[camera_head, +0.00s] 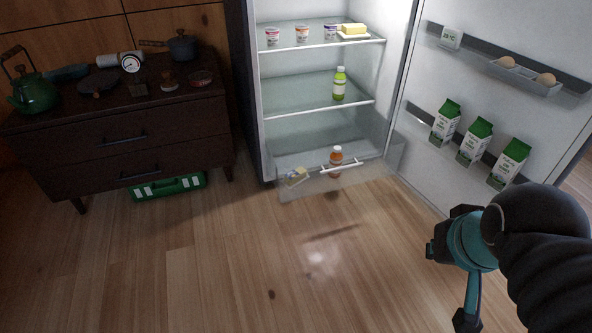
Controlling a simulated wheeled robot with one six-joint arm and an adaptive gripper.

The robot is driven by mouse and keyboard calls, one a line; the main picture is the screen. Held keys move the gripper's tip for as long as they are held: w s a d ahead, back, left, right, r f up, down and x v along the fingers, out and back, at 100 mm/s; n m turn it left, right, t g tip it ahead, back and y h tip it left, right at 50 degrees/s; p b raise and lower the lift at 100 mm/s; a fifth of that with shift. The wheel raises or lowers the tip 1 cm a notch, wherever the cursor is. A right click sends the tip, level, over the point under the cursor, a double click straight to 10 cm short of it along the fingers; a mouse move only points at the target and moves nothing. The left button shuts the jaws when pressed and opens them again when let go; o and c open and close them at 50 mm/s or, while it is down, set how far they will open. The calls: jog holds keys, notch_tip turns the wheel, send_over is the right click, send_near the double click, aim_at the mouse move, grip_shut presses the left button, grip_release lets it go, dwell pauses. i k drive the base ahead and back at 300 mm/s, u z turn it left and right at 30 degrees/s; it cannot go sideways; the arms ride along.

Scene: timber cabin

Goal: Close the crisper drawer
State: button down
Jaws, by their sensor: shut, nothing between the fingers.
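The crisper drawer (318,186) is a clear bin at the bottom of the open fridge. It is pulled out past the shelf fronts, over the floor. Its pale bar handle (342,167) runs along its front. An orange bottle (336,156) stands in it, and a small pale yellow packet (297,178) shows at its left. My arm comes in from the lower right. My gripper (467,321) hangs at the bottom edge of the view, below a teal joint. It is shut and empty, in front of and to the right of the drawer, clear of it.
The fridge door (415,170) stands wide open at right, with cartons (474,142) and eggs (546,79) in its racks. The floor before the drawer is clear.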

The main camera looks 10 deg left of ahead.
aim_at(272, 168)
jog(key=u, duration=0.9)
jog(key=i, duration=1)
